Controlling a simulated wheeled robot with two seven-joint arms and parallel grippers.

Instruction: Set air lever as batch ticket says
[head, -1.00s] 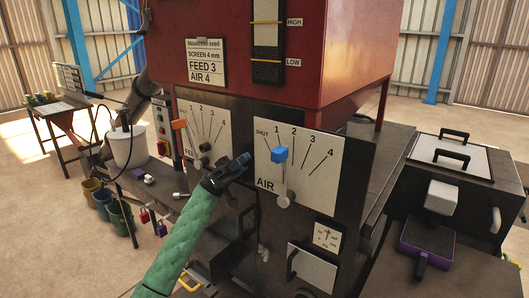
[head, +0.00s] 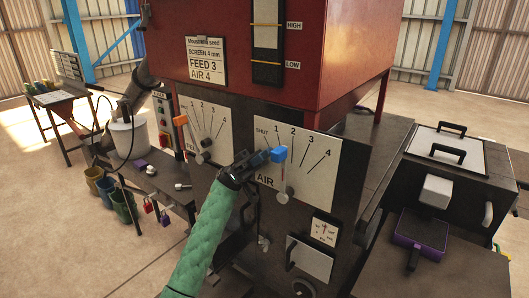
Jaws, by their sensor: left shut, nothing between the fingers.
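The batch ticket (head: 206,61) on the red housing reads SCREEN 4 mm, FEED 3, AIR 4. The air plate (head: 318,185) has a scale marked SHUT, 1, 2, 3, 4. Its lever has a blue knob (head: 279,154) and a pivot near the plate's lower part, and it points up at about the 1 mark. My left gripper (head: 265,157), on a green-sleeved arm, is shut and empty. Its tips are right at the left side of the blue knob; whether they touch it I cannot tell. My right gripper is not in view.
The feed plate (head: 208,126) with an orange-knobbed lever (head: 180,120) stands to the left of the air plate. A small gauge (head: 325,231) and a handled white panel (head: 309,260) sit below. A bench with a dark box (head: 447,166) stands at the right.

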